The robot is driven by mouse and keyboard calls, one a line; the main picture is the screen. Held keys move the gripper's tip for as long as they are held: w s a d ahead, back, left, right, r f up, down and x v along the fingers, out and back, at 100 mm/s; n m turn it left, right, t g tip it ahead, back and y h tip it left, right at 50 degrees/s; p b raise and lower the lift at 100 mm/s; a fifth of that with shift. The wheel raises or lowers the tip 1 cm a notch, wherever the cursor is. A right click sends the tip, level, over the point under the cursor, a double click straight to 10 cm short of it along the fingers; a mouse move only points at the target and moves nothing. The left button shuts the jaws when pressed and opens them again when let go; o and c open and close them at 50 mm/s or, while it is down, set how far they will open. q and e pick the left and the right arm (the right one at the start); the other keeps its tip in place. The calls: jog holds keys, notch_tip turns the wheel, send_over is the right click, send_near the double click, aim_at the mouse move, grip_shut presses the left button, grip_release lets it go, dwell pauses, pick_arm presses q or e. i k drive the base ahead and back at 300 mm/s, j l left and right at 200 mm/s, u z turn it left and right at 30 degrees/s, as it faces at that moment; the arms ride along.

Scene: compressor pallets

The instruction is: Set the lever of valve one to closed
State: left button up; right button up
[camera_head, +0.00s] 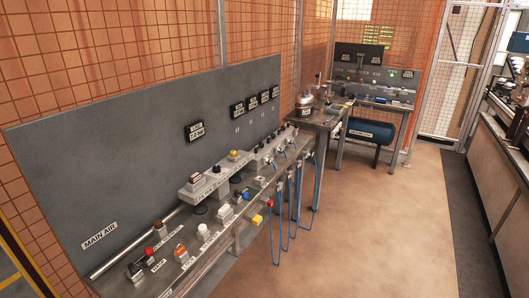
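A long metal bench (225,237) runs along the left wall with a row of valves and switches on it. A fitting with a blue part (242,195) sits midway along the bench. Several small fittings with blue hoses (290,205) stand towards its far end. A red knob (148,252) and an orange-topped block (180,250) are at the near end. I cannot tell which of these is valve one or how its lever is set; the labels are too small. Neither of my grippers is in view.
A grey backboard (150,125) stands behind the bench, with a "MAIN AIR" label (99,235). Blue hoses hang off the bench's front. A second bench (385,104) with a blue tank (370,131) stands at the back. The floor (370,220) at right is clear, with a counter (508,150) beyond.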

aim_at(261, 144)
jog(key=i+j+u, duration=0.1)
jog(key=i+u, duration=0.25)
jog(key=u, duration=0.2)
jog(key=i+l+u, duration=0.2)
jog(key=u, duration=0.25)
